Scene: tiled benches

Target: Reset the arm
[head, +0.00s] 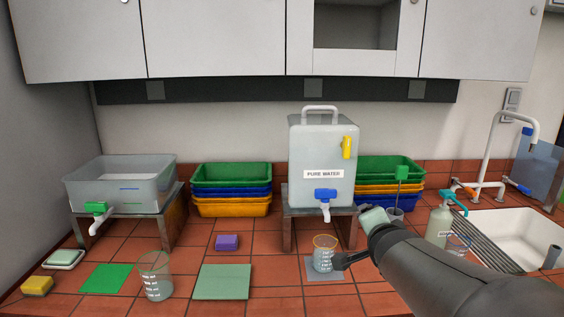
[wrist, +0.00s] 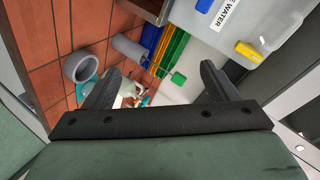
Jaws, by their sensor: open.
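My gripper (wrist: 160,88) shows in the wrist view with its two dark fingers spread wide and nothing held between them. In the head view my arm comes in from the lower right and ends at the bench, right of a beaker with an orange rim (head: 323,243). The beaker stands upright on a grey mat (head: 312,268), holding what looks like clear liquid. A dark part of my arm appears close beside it; I cannot tell whether they touch. The fingertips are hard to make out in the head view.
The pure water tank (head: 324,150) stands on a stand behind the beaker. Stacked trays (head: 230,176) and (head: 391,165) flank it. A clear basin (head: 122,190) is at left, another beaker (head: 155,270) at front, a wash bottle (head: 440,222) and sink (head: 517,237) at right.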

